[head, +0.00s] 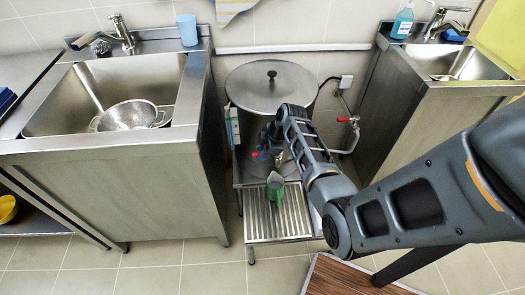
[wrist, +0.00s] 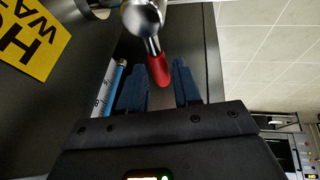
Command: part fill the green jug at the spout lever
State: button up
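The green jug (head: 276,192) stands on the ribbed drip tray (head: 262,218) below the large steel stockpot (head: 272,88). Its pale top is visible, but its water level cannot be made out. My gripper (head: 263,154) is at the front of the pot, above and slightly left of the jug. In the wrist view its two blue fingers (wrist: 160,92) are apart. The red spout lever (wrist: 158,70) points down from a shiny metal tap (wrist: 143,17) and appears between the fingertips. Contact with either finger cannot be told. The spout outlet is hidden.
A steel sink (head: 120,95) with a colander (head: 128,115) stands left, and another sink unit (head: 425,100) stands right. A red-handled wall valve (head: 347,119) is right of the pot. A wooden surface (head: 350,278) lies at front. A yellow sign (wrist: 35,40) and gauge tube (wrist: 112,85) are beside the tap.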

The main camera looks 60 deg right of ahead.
grip_shut()
dwell(0.4)
jog(key=shift+s+a+n+g+y+b, duration=0.1)
jog(key=shift+s+a+n+y+b, duration=0.2)
jog(key=shift+n, duration=0.45)
jog(key=shift+s+a+n+g+y+b, duration=0.1)
jog(key=shift+s+a+n+y+b, duration=0.15)
jog(key=shift+n, duration=0.45)
jog(key=shift+s+a+n+g+y+b, duration=0.1)
jog(key=shift+s+a+n+y+b, duration=0.2)
jog(key=shift+n, duration=0.45)
jog(key=shift+d, duration=0.1)
jog(key=shift+o, duration=1.3)
grip_release()
jog(key=shift+r, duration=0.15)
